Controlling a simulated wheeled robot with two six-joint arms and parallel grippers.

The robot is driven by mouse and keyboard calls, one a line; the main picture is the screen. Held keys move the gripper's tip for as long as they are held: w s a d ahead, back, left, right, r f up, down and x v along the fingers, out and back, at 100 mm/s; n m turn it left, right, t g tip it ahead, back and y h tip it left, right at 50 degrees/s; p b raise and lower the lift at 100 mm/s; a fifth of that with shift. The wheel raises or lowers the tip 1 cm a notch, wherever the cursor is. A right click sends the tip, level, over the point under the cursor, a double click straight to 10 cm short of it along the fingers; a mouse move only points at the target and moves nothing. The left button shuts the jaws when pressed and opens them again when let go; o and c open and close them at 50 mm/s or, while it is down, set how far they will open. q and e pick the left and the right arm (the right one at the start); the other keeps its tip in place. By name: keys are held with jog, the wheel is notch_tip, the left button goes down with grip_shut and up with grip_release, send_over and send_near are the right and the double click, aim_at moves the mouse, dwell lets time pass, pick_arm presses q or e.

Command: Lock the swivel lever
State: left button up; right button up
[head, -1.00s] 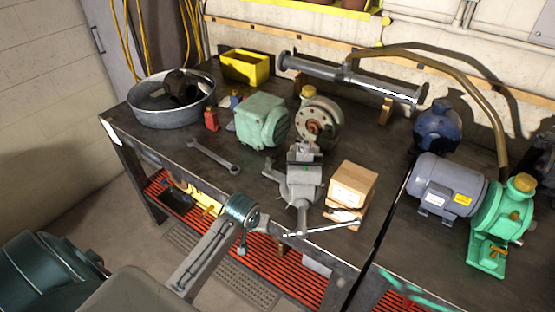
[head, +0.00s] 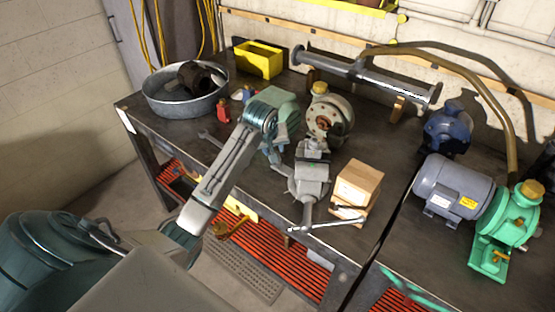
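A grey bench vise (head: 312,180) stands at the front edge of the dark workbench. Its long bar handle (head: 328,224) sticks out at the front, towards the right. I cannot pick out the swivel lever at its base; it is too small or hidden. My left arm reaches up from the lower left over the bench. Its gripper (head: 277,158) points down just left of the vise, mostly hidden by the wrist, and I cannot tell whether it is open or touching the vise. My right gripper is not in view.
A green motor housing (head: 287,104) and a round flanged pump (head: 330,118) stand behind the vise. A wooden block stack (head: 358,184) is close on its right. A wrench (head: 207,138) lies partly behind my arm. A grey motor (head: 448,186) stands further right.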

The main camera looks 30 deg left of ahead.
aim_at(277, 164)
pick_arm(q)
jog(key=p+x, duration=0.2)
jog(key=x, duration=0.6)
jog(key=shift+w+f+p, duration=0.1)
jog(key=shift+f+p, duration=0.15)
jog(key=shift+p, duration=0.1)
jog(key=shift+x, duration=0.75)
jog(key=shift+c, duration=0.2)
grip_shut()
